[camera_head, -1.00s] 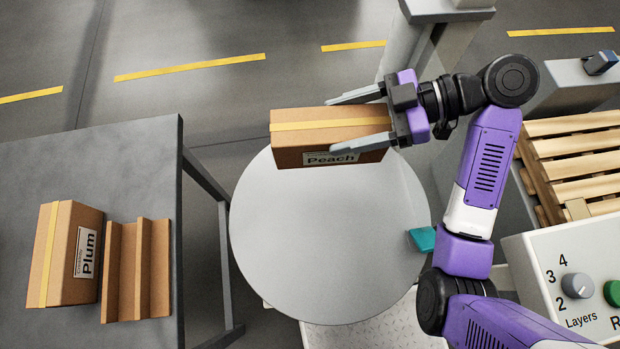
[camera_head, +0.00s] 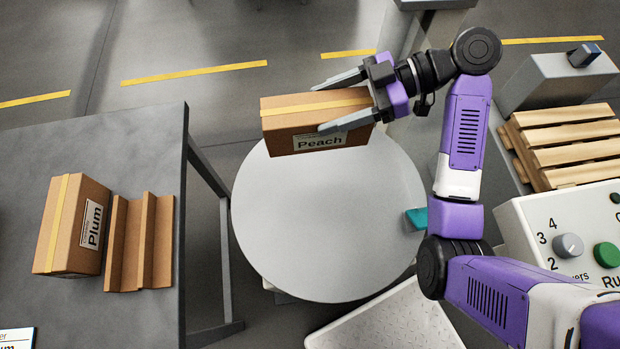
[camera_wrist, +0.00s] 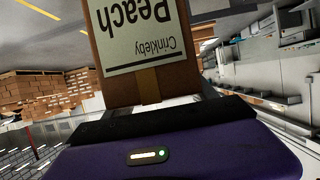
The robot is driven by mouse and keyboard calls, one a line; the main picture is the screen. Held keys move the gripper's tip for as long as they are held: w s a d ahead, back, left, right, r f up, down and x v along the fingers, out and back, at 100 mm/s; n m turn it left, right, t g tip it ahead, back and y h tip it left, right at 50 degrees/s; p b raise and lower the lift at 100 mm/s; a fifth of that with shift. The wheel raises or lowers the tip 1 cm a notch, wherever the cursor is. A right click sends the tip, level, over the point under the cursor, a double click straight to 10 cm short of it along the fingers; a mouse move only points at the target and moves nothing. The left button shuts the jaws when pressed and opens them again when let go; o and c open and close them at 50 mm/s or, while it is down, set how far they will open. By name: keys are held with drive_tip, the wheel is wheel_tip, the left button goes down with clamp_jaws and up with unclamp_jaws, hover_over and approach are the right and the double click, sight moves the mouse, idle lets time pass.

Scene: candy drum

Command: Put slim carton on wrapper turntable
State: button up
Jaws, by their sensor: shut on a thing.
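My gripper (camera_head: 343,101) is shut on a brown carton labelled Peach (camera_head: 290,138), with a yellow tape strip along its top. The wrist view shows the same carton (camera_wrist: 146,83) close up, its label upside down. In the head view the carton appears over the far edge of the round grey turntable (camera_head: 325,235). It looks held above the disc, but the height of the gap is hard to tell. The rest of the disc is bare. A carton labelled Plum (camera_head: 65,225) lies on the grey table at the left.
A brown ridged cardboard holder (camera_head: 140,240) sits beside the Plum carton on the table (camera_head: 130,150). A teal block (camera_head: 415,219) is at the turntable's right edge. A control panel (camera_head: 530,220) and a wooden pallet (camera_head: 570,140) stand at the right.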

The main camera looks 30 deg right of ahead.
wheel_tip(320, 180, down, 20)
drive_tip(key=shift+a+r+b, duration=0.1)
drive_tip(key=shift+b, duration=0.75)
drive_tip(key=o, duration=1.9)
